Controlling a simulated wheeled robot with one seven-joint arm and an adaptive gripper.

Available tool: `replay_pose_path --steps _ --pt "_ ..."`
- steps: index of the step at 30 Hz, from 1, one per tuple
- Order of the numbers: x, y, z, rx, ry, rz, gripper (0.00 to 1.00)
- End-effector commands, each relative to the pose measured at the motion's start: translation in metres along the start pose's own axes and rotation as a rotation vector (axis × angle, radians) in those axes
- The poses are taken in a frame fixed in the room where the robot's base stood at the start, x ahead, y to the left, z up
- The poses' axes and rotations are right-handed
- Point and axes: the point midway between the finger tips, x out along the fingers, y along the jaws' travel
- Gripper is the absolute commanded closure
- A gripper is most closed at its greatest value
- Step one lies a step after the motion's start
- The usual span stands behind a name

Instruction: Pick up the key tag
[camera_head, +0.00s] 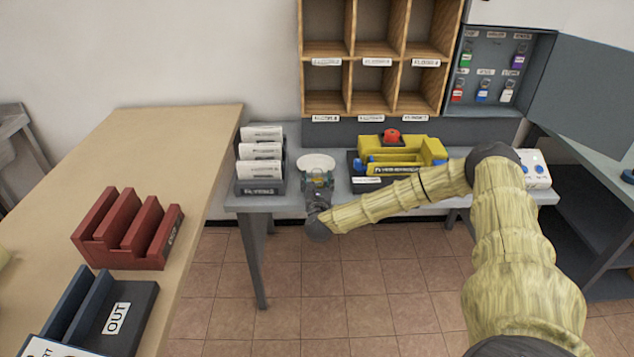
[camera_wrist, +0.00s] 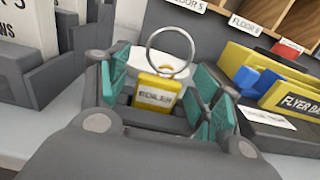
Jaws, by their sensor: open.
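A yellow key tag (camera_wrist: 157,92) with a metal ring on top shows in the wrist view. Its label seems to read BOILER. My gripper (camera_wrist: 163,86) is open, with a teal-padded finger on each side of the tag. I cannot tell whether either finger touches it. A white round dish (camera_wrist: 133,57) lies behind the tag; whether the tag rests in it is hidden. In the head view my gripper (camera_head: 317,180) is low over the grey table, just in front of the dish (camera_head: 316,162). The yellow tag cannot be made out there.
A grey holder of envelopes (camera_head: 260,165) stands left of the dish. A yellow flyer tray (camera_head: 395,155) stands right. Wooden pigeonholes (camera_head: 352,50) rise behind. An open key cabinet (camera_head: 490,72) with several coloured tags hangs at right. The tan table (camera_head: 165,150) is largely clear.

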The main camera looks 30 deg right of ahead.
Motion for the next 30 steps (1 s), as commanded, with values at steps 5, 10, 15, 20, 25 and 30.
replay_pose_path --steps 5,10,15,20,25,30 --pt "0.0060 -0.0001 -0.0003 0.000 0.000 0.000 0.36" --pt "0.0058 0.0000 -0.0005 -0.001 0.000 0.000 0.38" --pt "0.0057 0.0000 -0.0004 -0.001 0.000 0.000 0.69" --pt "0.0056 0.0000 -0.0003 -0.001 0.000 0.000 0.79" --pt "0.0056 0.0001 -0.0002 -0.001 0.000 0.000 0.82" --pt "0.0057 0.0000 0.0032 0.000 -0.001 0.000 0.82"
